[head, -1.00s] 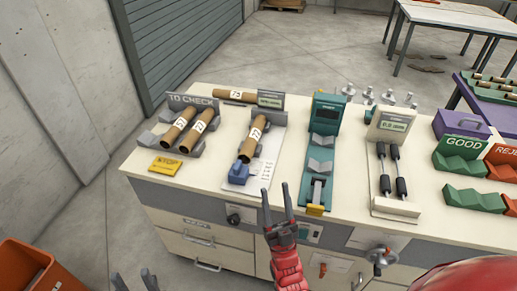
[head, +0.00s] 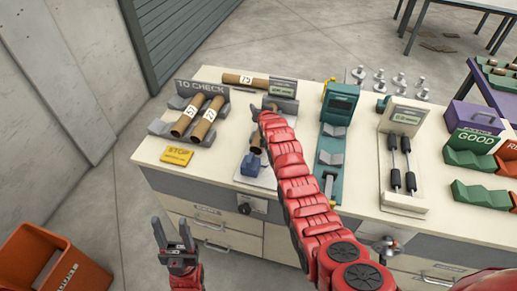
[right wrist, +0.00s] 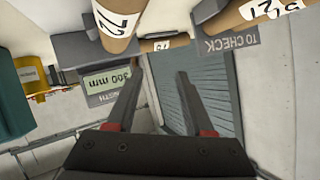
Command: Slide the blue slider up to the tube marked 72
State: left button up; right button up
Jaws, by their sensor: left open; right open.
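The blue slider (head: 250,165) sits at the near end of the length gauge, just left of my right forearm in the head view. The tube marked 72 is mostly hidden under that arm there; its labelled end (right wrist: 116,22) shows at the top of the right wrist view. The gauge's display (right wrist: 108,80) appears upside down and seems to read 300 mm. My right gripper (head: 263,109) is open and empty above the gauge's far part; its spread fingers also show in the right wrist view (right wrist: 160,88). My left gripper (head: 174,243) is open and empty in front of the bench.
The TO CHECK rack (head: 177,93) holds two tubes to the left. Another tube (head: 245,79) lies behind. A yellow STOP block (head: 177,156) sits near the front edge. The teal device (head: 340,105) and the GOOD bin (head: 470,145) stand right.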

jog(key=s+a+r+m+g+h, duration=0.1)
jog(key=s+a+r+g, duration=0.1)
jog(key=s+r+g, duration=0.6)
jog(key=s+a+r+g+h, duration=0.15)
jog(key=s+r+g, duration=0.35)
jog(key=s, duration=0.6)
jog(key=b, duration=0.3)
send_over(250, 157)
jog(key=shift+f, duration=2.2)
notch_tip(250, 157, down, 10)
jog(key=p, duration=0.3)
notch_tip(250, 157, down, 2)
jog(key=shift+a+f+b, duration=0.1)
jog(key=shift+b, duration=0.55)
jog(key=shift+f, duration=0.45)
jog(key=shift+c, duration=0.3)
jog(key=shift+r, duration=0.1)
grip_shut()
